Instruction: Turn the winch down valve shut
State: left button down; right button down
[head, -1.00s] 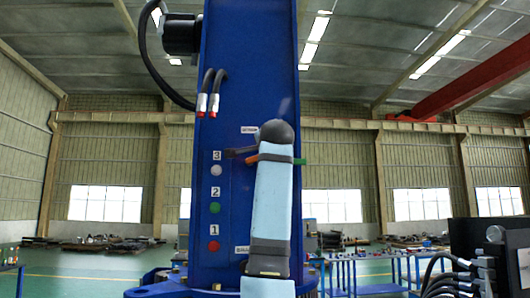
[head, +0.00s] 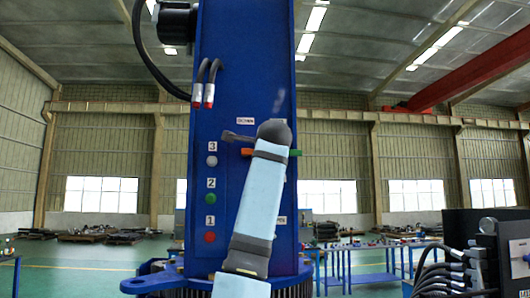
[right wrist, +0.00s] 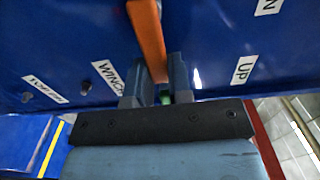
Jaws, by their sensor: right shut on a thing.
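The orange valve handle (right wrist: 148,40) runs down from the top of the right wrist view, its lower end between the two fingers of my right gripper (right wrist: 154,80). The gripper is shut on it. A small green piece (right wrist: 166,97) shows just below. In the head view, my right arm (head: 260,190) covers most of the valve area. A bit of orange (head: 247,152) shows to its left and a green tip (head: 294,153) to its right. The valve body is hidden. My left gripper is not in view.
The blue crane column (head: 225,120) carries lights numbered 1 to 3, a white one (head: 212,161) on top. Two hoses with red ends (head: 203,95) hang above. A "WINCH" label (right wrist: 107,74) and an "UP" label (right wrist: 244,70) flank the handle. Blue tables (head: 350,262) stand behind right.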

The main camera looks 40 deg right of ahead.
jog(key=c, duration=1)
grip_release()
jog(key=shift+c, duration=0.2)
jog(key=b+v, duration=0.4)
jog(key=v, duration=0.9)
jog(key=shift+s, duration=0.4)
jog(key=shift+a+f, duration=0.1)
jog(key=shift+a, duration=0.05)
